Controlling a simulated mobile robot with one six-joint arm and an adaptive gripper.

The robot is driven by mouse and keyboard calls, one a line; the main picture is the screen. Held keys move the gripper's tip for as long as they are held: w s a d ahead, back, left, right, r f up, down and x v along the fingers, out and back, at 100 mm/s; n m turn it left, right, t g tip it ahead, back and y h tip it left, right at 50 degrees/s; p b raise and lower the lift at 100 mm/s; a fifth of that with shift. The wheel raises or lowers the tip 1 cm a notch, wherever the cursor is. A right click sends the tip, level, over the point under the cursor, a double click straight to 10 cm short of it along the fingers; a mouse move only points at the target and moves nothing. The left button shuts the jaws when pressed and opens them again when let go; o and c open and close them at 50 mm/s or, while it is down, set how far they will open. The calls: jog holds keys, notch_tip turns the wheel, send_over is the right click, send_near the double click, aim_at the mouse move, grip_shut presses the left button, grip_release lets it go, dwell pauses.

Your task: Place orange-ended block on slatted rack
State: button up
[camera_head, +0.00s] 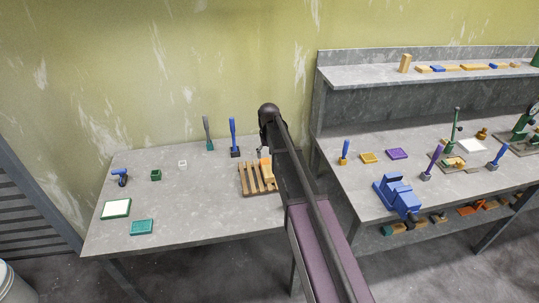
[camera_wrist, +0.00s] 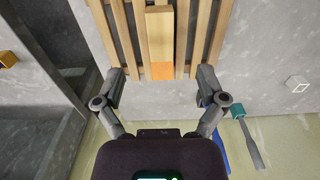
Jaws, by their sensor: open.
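The orange-ended block (camera_wrist: 160,45) lies on the slatted rack (camera_wrist: 121,30) in the wrist view, lengthwise along the slats, with its orange end toward my gripper (camera_wrist: 160,85). My gripper is open, its fingers apart on either side of the orange end and not touching the block. In the head view the rack (camera_head: 247,181) stands at the right end of the left table, and the block (camera_head: 265,168) shows on it, partly hidden by my arm.
Two upright tools, a blue-handled one (camera_head: 233,135) and a teal-based one (camera_head: 208,133), stand behind the rack. A green box (camera_head: 156,175), white square (camera_head: 183,163) and teal block (camera_head: 142,227) lie left. The table's middle is clear. A second bench (camera_head: 430,150) stands right.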

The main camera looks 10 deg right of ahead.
dwell(0.3)
jog(key=s, duration=2.7)
jog(key=shift+s+a, duration=0.25)
jog(key=shift+a, duration=0.1)
jog(key=shift+f, duration=0.25)
